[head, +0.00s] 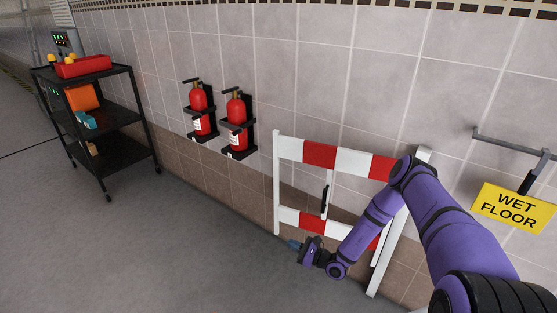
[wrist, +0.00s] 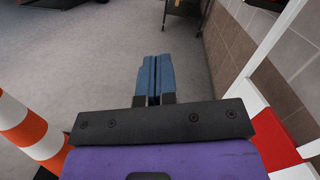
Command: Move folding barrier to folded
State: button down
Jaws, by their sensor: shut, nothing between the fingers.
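The folding barrier (head: 317,154) is a white frame with red and white boards, upright close to the tiled wall. A black handle or latch (head: 325,200) shows between its upper and lower boards. My gripper (head: 293,244) is low in front of the barrier's lower board, near its left post. In the wrist view my gripper's blue fingers (wrist: 153,80) are together with nothing between them. Part of the barrier (wrist: 272,135) shows at the right of the wrist view, beside the gripper and apart from the fingers. My purple arm hides the barrier's lower right part.
Two red fire extinguishers (head: 238,122) hang on the wall left of the barrier. A black cart (head: 128,130) stands at the far left. A yellow wet floor sign (head: 513,207) hangs at right. An orange and white striped object (wrist: 22,125) stands left in the wrist view. The grey floor in front is clear.

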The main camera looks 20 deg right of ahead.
jog(key=s+a+f+n+g+y, duration=0.3)
jog(key=s+a+n+g+y, duration=0.15)
jog(key=s+n+g, duration=0.55)
jog(key=s+d+f+n+g+h, duration=0.2)
jog(key=s+f+n+g+h, duration=0.45)
jog(key=g, duration=0.55)
jog(key=s+d+n+g+h, duration=0.2)
jog(key=d+n+g+h, duration=0.1)
jog(key=d+n+h, duration=0.65)
jog(key=w+d+r+n+t+h, duration=0.45)
jog(key=w+h, duration=0.25)
jog(key=w, duration=0.2)
jog(key=w+d+r+n+t+h, duration=0.35)
jog(key=w+n+h, duration=0.25)
jog(key=w+h, duration=0.3)
jog(key=n+t+y, duration=0.2)
jog(key=n+t, duration=1.3)
jog(key=t, duration=0.3)
send_near(278, 153)
jog(key=x, duration=0.7)
jog(key=shift+w+d, duration=0.15)
jog(key=shift+w, duration=0.05)
